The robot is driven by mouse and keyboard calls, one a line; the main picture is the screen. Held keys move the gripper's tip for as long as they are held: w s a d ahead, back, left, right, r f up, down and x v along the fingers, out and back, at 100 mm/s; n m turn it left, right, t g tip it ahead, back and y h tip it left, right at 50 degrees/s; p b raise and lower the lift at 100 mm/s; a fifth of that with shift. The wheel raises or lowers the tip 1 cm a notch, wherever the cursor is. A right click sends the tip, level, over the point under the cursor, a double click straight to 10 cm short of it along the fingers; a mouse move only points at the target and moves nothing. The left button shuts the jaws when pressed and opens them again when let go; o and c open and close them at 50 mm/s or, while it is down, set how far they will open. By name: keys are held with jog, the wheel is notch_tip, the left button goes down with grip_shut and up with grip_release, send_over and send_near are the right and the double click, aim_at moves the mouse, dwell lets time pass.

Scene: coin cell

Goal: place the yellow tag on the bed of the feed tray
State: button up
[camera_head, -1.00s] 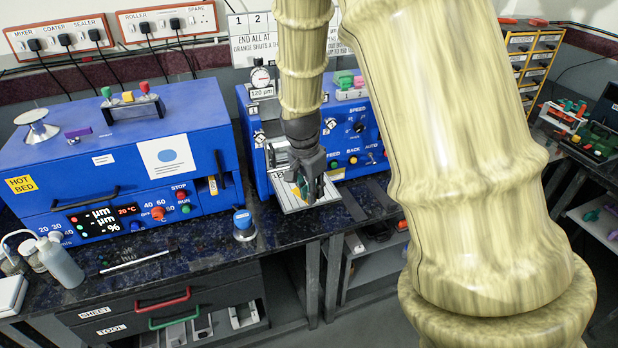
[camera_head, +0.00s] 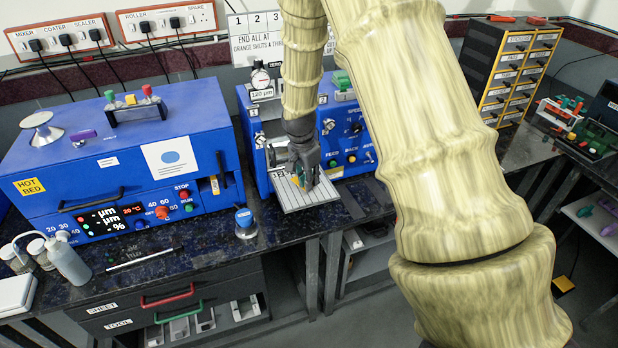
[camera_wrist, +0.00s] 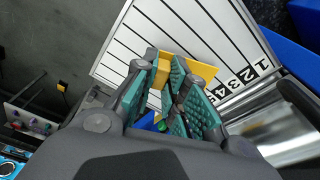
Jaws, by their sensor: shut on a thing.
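My gripper (camera_wrist: 165,62) is shut on the yellow tag (camera_wrist: 204,73), which sticks out on both sides of the teal finger pads in the wrist view. The feed tray (camera_wrist: 148,30) is a pale bed with dark lines and a row of numbers along one edge. The tag is over this bed; I cannot tell whether it touches it. In the head view my gripper (camera_head: 304,178) points down over the feed tray (camera_head: 297,204), in front of the blue machine. The fingers mostly hide the tag there.
The blue feed machine (camera_head: 350,130) stands right behind the tray. A metal roller (camera_wrist: 275,125) lies beside the numbered edge. A blue-topped weight (camera_head: 244,222) stands left of the tray, and the blue hot bed unit (camera_head: 110,165) is farther left.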

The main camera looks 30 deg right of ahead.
aim_at(304, 189)
jog(key=shift+f, duration=0.25)
jog(key=shift+f, duration=0.1)
jog(key=o, duration=0.8)
jog(key=shift+c, duration=0.2)
notch_tip(304, 189, up, 12)
jog(key=a+b, duration=0.1)
jog(key=b, duration=0.2)
jog(key=shift+s+a, duration=0.15)
jog(key=shift+a, duration=0.25)
